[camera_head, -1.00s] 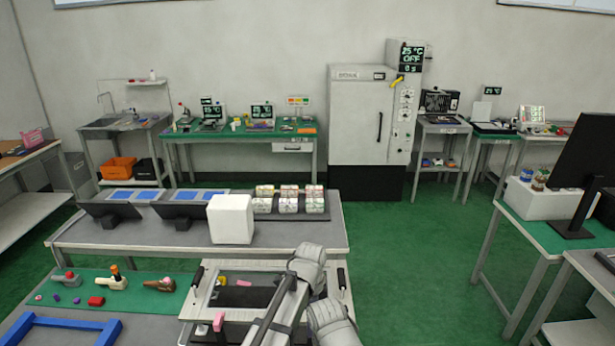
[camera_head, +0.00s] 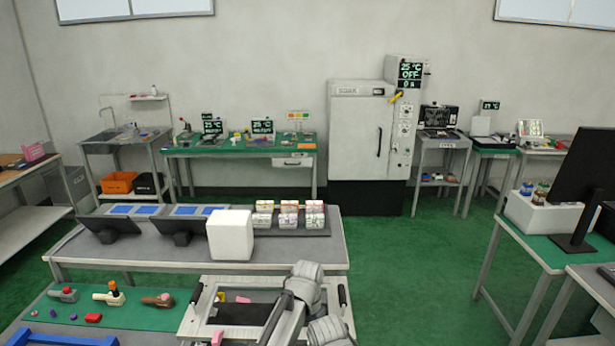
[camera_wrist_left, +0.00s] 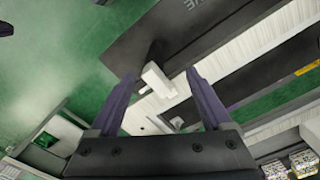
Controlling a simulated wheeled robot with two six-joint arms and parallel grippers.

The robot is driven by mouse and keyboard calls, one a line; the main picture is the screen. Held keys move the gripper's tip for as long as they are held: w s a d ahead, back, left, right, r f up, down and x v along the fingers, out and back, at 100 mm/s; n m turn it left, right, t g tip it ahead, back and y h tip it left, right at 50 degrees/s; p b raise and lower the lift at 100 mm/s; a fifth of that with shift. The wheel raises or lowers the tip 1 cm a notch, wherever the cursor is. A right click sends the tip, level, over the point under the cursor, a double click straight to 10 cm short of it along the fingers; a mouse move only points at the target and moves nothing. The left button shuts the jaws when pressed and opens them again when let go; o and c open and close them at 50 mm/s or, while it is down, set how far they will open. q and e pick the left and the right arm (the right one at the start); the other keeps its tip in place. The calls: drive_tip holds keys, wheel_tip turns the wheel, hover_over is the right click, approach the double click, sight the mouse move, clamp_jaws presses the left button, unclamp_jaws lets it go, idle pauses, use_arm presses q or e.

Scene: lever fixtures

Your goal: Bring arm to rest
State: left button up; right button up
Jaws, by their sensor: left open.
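In the left wrist view my left gripper (camera_wrist_left: 160,75) is open, its two dark fingers spread apart. A small white L-shaped piece (camera_wrist_left: 157,80) shows between the fingertips, in front of a dark panel (camera_wrist_left: 185,35); I cannot tell how far beyond the fingers it is, but nothing is visibly gripped. In the head view a grey jointed arm of mine reaches up at the bottom centre, over the light frame (camera_head: 190,318) with dark openings. No gripper jaws can be made out in the head view. My right gripper is not seen.
A grey table (camera_head: 150,255) holds a white box (camera_head: 230,235), dark tilted screens and several small packs. A green mat (camera_head: 130,313) with lever fixtures (camera_head: 112,294) lies front left. A tall oven (camera_head: 360,140) stands behind. Open green floor (camera_head: 400,270) lies right of the centre.

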use_arm(q)
drive_tip(key=n, duration=0.5)
drive_tip(key=shift+s+a, duration=0.1)
drive_tip(key=shift+s, duration=0.1)
idle(0.4)
